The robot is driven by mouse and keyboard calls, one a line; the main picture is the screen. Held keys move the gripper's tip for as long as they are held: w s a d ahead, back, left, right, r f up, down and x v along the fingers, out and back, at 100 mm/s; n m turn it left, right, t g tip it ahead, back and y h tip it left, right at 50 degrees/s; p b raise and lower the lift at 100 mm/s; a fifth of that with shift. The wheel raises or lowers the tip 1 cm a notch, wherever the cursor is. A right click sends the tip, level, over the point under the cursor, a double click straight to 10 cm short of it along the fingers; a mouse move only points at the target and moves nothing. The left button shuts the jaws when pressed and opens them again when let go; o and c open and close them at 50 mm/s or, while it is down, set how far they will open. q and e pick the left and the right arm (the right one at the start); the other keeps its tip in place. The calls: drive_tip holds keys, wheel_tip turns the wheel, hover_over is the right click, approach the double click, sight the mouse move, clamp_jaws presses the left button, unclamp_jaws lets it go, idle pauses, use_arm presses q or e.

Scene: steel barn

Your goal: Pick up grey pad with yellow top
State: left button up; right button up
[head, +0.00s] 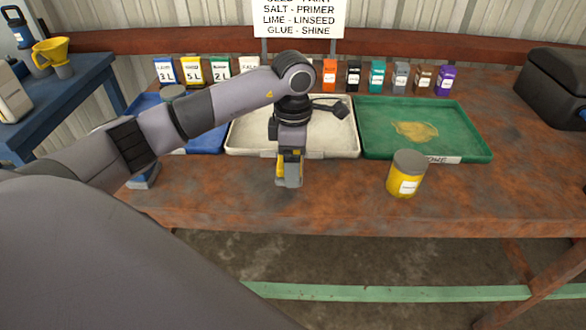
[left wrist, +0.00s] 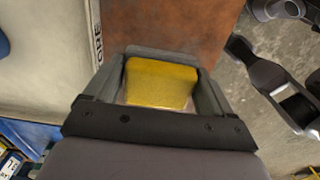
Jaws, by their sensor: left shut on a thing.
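The grey pad with yellow top (left wrist: 160,82) is between the two fingers of my left gripper (left wrist: 163,90) in the left wrist view. Its yellow face is toward the camera and a grey edge shows beyond it. In the head view my left gripper (head: 288,176) points down over the front part of the rusty table, just in front of the white tray. It is shut on the pad, which is mostly hidden there by the fingers. I cannot tell whether the pad touches the table.
The white tray (head: 240,139), a green tray (head: 470,142) with yellowish powder and a blue tray (head: 207,140) lie on the table (head: 330,206). A yellow jar (head: 405,178) with a grey lid stands right of my gripper. Small boxes line the back; a dark case (head: 556,85) sits far right.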

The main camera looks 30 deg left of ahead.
use_arm(q)
wheel_tip(320, 180, up, 8)
drive_tip(key=shift+w+r+b, duration=0.1)
drive_tip(key=shift+b, duration=0.2)
wheel_tip(320, 180, up, 9)
drive_tip(key=p, duration=0.1)
drive_tip(key=shift+p, duration=0.3)
drive_tip(key=shift+o, duration=1)
drive_tip(key=shift+c, duration=0.5)
